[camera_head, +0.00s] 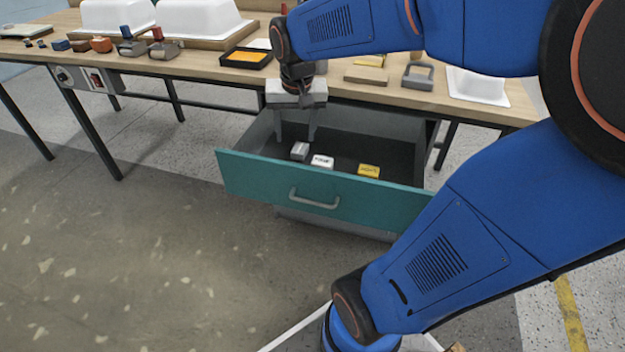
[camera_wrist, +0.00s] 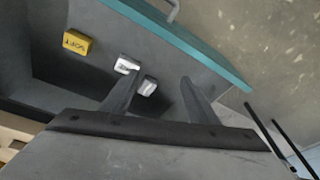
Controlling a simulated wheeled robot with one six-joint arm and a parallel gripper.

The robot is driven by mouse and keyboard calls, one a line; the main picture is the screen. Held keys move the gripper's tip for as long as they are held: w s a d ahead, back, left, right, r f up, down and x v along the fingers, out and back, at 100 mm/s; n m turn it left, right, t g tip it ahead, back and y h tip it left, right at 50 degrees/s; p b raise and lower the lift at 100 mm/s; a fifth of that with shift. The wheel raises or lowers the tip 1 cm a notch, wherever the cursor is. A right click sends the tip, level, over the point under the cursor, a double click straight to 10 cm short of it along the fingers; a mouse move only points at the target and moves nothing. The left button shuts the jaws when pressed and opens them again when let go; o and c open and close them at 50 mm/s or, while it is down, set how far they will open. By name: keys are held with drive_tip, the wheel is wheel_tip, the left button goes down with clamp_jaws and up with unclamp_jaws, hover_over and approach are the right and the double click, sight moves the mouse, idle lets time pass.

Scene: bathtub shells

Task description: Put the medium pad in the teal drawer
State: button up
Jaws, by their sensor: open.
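The teal drawer (camera_head: 262,179) is pulled open below the bench, with a grey handle on its front; its teal front also shows in the wrist view (camera_wrist: 190,42). Inside lie a grey block (camera_head: 300,151), a white labelled block (camera_head: 322,161) and a yellow labelled block (camera_head: 368,171). I cannot read the labels well enough to tell which is the medium pad. My gripper (camera_head: 295,139) points down over the drawer's left part, open, with nothing held between its fingers. In the wrist view the grey block (camera_wrist: 147,87) appears between the fingers, near the left one.
The wooden bench top (camera_head: 205,62) above the drawer carries a black tray with orange contents (camera_head: 246,57), clamp-like tools (camera_head: 163,48), a grey handled tool (camera_head: 418,75), a wooden block (camera_head: 366,76) and white tub shells (camera_head: 198,18). The floor before the drawer is clear.

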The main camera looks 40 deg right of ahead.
drive_tip(key=s+a+n+t, duration=0.1)
drive_tip(key=s+a+n, duration=0.2)
drive_tip(key=s, duration=0.5)
drive_tip(key=s+a+n+t, duration=0.1)
drive_tip(key=s+a+n, duration=0.1)
drive_tip(key=s, duration=0.6)
drive_tip(key=shift+s+a+f+n+y, duration=0.35)
drive_tip(key=shift+a+f+n+y, duration=0.1)
drive_tip(key=shift+a, duration=0.2)
